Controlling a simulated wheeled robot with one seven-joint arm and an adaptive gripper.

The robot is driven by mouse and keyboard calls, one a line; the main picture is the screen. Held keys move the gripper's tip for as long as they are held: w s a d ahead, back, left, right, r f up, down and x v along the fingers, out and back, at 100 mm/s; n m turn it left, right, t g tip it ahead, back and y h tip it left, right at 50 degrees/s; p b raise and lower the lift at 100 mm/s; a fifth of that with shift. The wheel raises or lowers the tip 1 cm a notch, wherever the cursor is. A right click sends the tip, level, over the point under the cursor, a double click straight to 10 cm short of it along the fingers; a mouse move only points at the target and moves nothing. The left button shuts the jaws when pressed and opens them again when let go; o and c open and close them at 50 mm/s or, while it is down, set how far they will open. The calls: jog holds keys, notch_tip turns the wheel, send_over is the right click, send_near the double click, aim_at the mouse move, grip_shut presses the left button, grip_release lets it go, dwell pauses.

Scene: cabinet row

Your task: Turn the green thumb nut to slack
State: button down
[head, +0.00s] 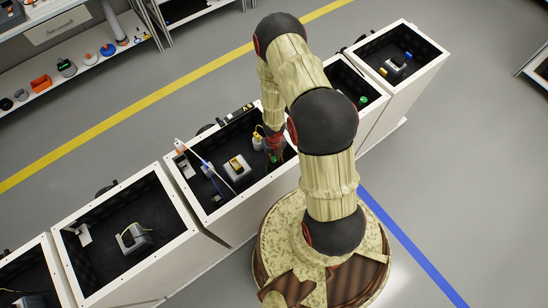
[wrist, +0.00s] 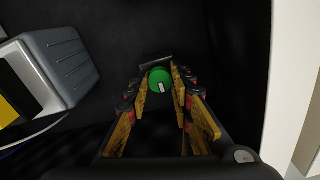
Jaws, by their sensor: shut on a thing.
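The green thumb nut (wrist: 159,78) is a round green knob with a short white mark on its face, in the upper middle of the wrist view. My gripper (wrist: 160,88) has its fingers on the left and right of the nut and is shut on it. The white mark points toward the bottom of the wrist view. In the head view my gripper (head: 275,153) reaches down into the right end of the middle open cabinet (head: 222,222), and the nut there is mostly hidden.
A grey box (wrist: 62,62) stands left of my gripper in the wrist view. A pale cabinet wall (wrist: 285,75) rises close on the right. In the head view, a yellow-topped block (head: 237,165) and a white-and-blue rod (head: 194,154) share the cabinet.

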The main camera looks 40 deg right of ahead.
aim_at(274, 159)
jog(key=shift+s+f, duration=0.1)
jog(key=shift+s, duration=0.05)
jog(key=c, duration=2)
grip_release()
jog(key=o, duration=0.5)
jog(key=shift+c, duration=0.2)
jog(key=shift+w+r, duration=0.2)
jog(key=shift+r, duration=3.6)
